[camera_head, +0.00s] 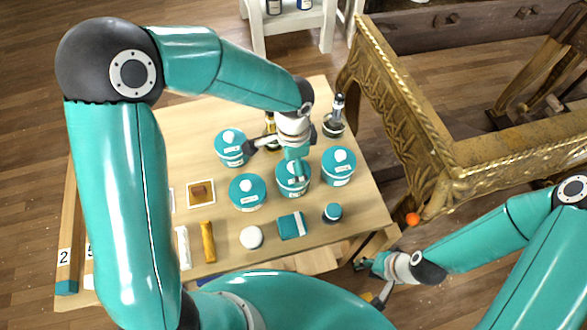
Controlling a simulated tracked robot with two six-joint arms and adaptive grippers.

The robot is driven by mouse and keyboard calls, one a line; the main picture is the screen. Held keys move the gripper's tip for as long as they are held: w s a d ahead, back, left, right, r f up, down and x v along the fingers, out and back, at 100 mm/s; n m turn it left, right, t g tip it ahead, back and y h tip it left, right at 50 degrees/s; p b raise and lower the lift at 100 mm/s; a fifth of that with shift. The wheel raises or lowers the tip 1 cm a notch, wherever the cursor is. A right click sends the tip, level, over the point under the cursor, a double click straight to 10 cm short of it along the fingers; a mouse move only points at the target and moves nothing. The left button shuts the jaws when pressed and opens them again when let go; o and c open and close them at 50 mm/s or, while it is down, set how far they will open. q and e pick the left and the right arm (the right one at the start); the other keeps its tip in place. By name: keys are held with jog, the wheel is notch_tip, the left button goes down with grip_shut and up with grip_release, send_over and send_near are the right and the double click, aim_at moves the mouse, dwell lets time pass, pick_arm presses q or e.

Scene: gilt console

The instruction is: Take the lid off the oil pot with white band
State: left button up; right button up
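Several pots with teal lids and white knobs stand on the wooden table: a back left pot (230,147), a front left pot (246,194), a middle pot (290,186) and a right pot (338,168). I cannot tell which one has the white band. All of them appear lidded. My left gripper (275,163) is over the pots with its fingers spread, one toward the back left pot and one over the middle pot's lid. Contact is unclear, and it partly hides the middle pot. My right gripper (369,281) is low, beyond the table's front right corner; its fingers look apart and empty.
The gilt console (405,120) borders the right side. An orange ball (413,219) is near its corner.

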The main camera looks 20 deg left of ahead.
pick_arm(q)
jog(key=shift+f, duration=0.65)
jog(key=shift+s, duration=0.1)
grip_shut()
